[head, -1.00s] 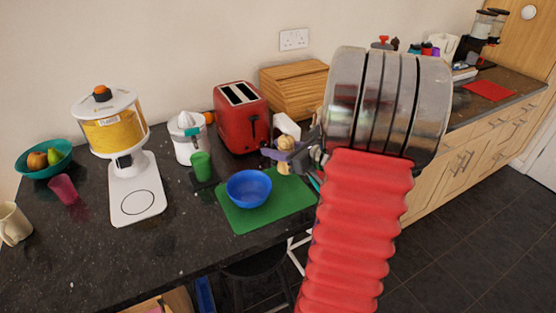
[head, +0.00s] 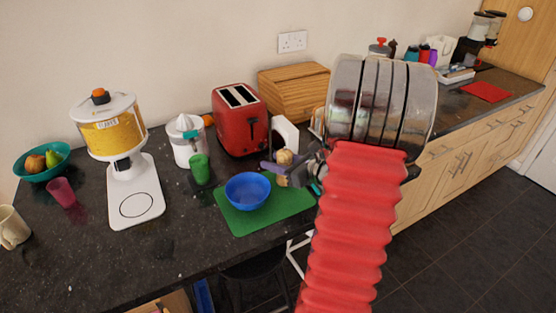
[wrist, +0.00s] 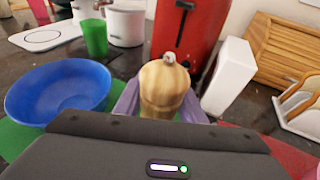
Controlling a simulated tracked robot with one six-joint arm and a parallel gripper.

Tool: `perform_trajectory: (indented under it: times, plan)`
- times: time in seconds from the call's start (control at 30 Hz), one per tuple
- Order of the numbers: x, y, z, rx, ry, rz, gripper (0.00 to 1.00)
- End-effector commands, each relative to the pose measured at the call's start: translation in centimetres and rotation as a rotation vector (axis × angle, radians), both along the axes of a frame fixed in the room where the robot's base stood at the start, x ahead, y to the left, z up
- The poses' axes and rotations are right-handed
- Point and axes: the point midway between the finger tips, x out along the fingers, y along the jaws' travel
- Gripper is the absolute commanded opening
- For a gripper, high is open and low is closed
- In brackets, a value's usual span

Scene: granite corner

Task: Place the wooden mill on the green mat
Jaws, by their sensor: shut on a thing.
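The wooden mill (wrist: 164,86) is pale wood with a small metal knob on top. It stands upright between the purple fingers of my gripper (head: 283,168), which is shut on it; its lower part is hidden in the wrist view. In the head view the mill (head: 285,157) shows small, over or just behind the back right part of the green mat (head: 240,226). I cannot tell whether its base touches the mat. A blue bowl (head: 247,190) sits on the mat, left of the mill; the bowl (wrist: 58,92) also shows at left in the wrist view.
A red toaster (head: 240,120) and a white block-like object (head: 286,133) stand close behind the mill. A green cup (head: 200,170) and a white juicer (head: 184,146) are left of the toaster. The front right of the mat looks bare.

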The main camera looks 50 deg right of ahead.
Motion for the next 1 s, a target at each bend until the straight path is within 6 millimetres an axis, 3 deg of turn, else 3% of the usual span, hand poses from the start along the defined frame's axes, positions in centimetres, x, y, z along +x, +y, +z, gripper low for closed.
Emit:
perform_trajectory:
  times: [0.13,0.17,0.4,0.77,1.0]
  plan:
    - [0.0,0.0,-0.1,0.000,0.000,0.001,0.10]
    - [0.0,0.0,-0.2,0.000,0.000,0.001,0.37]
    - [0.0,0.0,-0.1,-0.001,0.000,0.001,0.54]
    - [0.0,0.0,0.1,-0.001,0.000,0.001,0.55]
    - [-2.3,-0.2,0.8,-0.001,-0.001,-0.002,0.55]
